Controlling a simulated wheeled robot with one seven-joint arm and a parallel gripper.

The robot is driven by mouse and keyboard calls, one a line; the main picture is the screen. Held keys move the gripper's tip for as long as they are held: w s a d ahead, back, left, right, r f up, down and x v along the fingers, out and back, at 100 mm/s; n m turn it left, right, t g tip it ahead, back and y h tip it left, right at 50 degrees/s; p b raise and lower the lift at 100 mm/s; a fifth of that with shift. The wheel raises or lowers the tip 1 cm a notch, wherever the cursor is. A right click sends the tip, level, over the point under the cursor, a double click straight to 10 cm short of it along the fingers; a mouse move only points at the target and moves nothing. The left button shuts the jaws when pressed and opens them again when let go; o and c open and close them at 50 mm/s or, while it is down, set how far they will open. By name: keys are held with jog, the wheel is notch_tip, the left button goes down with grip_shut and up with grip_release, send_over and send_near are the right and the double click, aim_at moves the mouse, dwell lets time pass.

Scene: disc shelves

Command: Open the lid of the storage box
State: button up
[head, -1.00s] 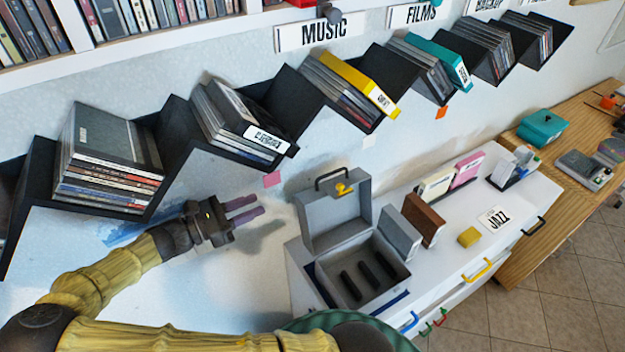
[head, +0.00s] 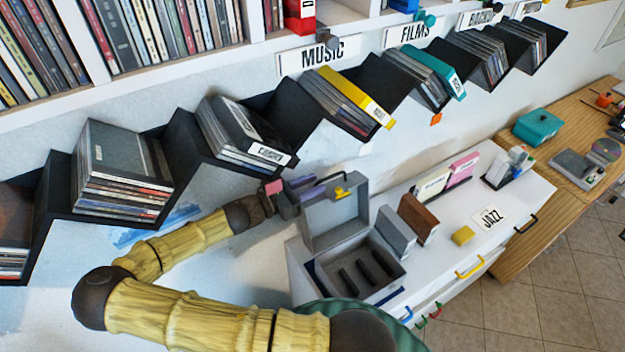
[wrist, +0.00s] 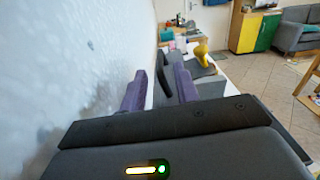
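The grey storage box (head: 378,291) stands on the left end of the white cabinet. Its lid (head: 336,219) stands upright at the back, and the box's inside with several black dividers shows. A yellow latch (head: 342,192) is on the lid's upper edge; it also shows in the wrist view (wrist: 201,54). My gripper (head: 318,183) is at the lid's upper left, partly hidden behind it. In the wrist view its two purple fingers (wrist: 161,80) are apart, with a dark shape between or beyond them. I cannot tell whether they touch the lid.
A wall with zigzag black disc shelves (head: 180,135) runs close behind my arm. The wooden desk (head: 520,240) stands farther right.

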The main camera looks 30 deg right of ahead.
jog(key=shift+d, duration=0.4)
grip_shut()
jog(key=shift+s, duration=0.1)
